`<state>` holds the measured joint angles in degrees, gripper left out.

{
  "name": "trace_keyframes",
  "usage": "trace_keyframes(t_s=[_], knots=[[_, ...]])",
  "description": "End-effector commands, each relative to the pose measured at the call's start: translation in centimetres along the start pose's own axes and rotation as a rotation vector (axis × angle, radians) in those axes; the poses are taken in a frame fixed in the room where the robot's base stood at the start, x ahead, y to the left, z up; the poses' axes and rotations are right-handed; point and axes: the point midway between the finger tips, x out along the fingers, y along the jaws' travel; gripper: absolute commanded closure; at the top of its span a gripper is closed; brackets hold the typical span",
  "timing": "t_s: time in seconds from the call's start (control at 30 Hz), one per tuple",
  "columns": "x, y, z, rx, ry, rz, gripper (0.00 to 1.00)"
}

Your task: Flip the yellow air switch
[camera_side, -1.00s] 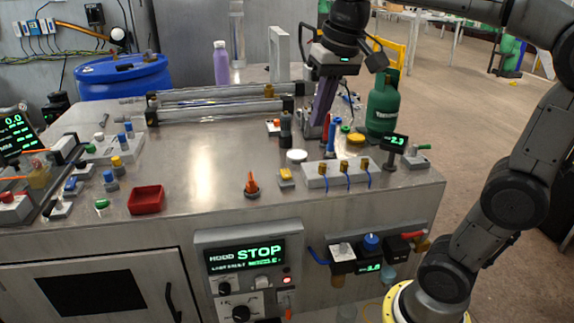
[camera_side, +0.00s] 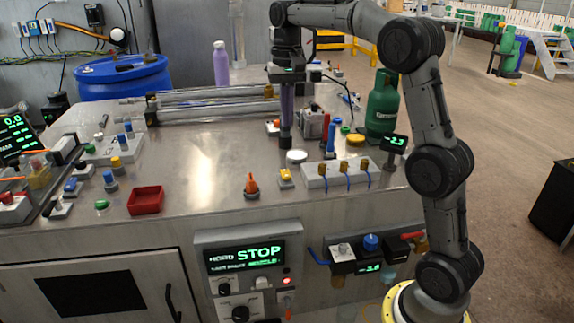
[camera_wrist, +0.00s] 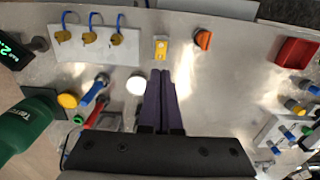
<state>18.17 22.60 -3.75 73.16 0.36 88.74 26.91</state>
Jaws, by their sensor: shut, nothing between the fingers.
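The yellow switch (camera_side: 286,176) is a small yellow lever on a pale base near the front of the metal bench, right of an orange cone-shaped knob. In the wrist view the yellow switch (camera_wrist: 161,48) lies just beyond my fingertips, slightly apart from them. My gripper (camera_side: 287,117) points straight down over the bench, behind the switch in the side view. Its purple fingers are shut together and empty, as the wrist view of my gripper (camera_wrist: 161,75) shows. A dark upright part near the fingertips makes their exact height hard to tell.
A white button (camera_side: 296,156) and a white block with brass fittings (camera_side: 335,176) stand close by. The orange knob (camera_side: 251,186) and red tray (camera_side: 145,200) lie left. A green gas bottle (camera_side: 382,103) stands behind right. Bare bench lies between tray and cylinders.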

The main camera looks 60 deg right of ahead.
Motion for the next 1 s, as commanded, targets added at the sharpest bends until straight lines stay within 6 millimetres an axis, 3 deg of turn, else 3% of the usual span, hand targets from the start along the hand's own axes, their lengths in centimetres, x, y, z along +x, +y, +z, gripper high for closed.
trace_keyframes(t_s=[0.23, 0.37, 0.8, 1.0], knots=[[0.2, 0.0, 0.1, -0.001, 0.000, 0.000, 1.00], [1.3, 0.0, 0.1, -0.002, -0.002, 0.001, 1.00], [9.6, 0.0, 0.1, -0.002, -0.004, 0.002, 1.00], [12.5, 0.0, 0.1, -0.002, -0.002, 0.001, 1.00]])
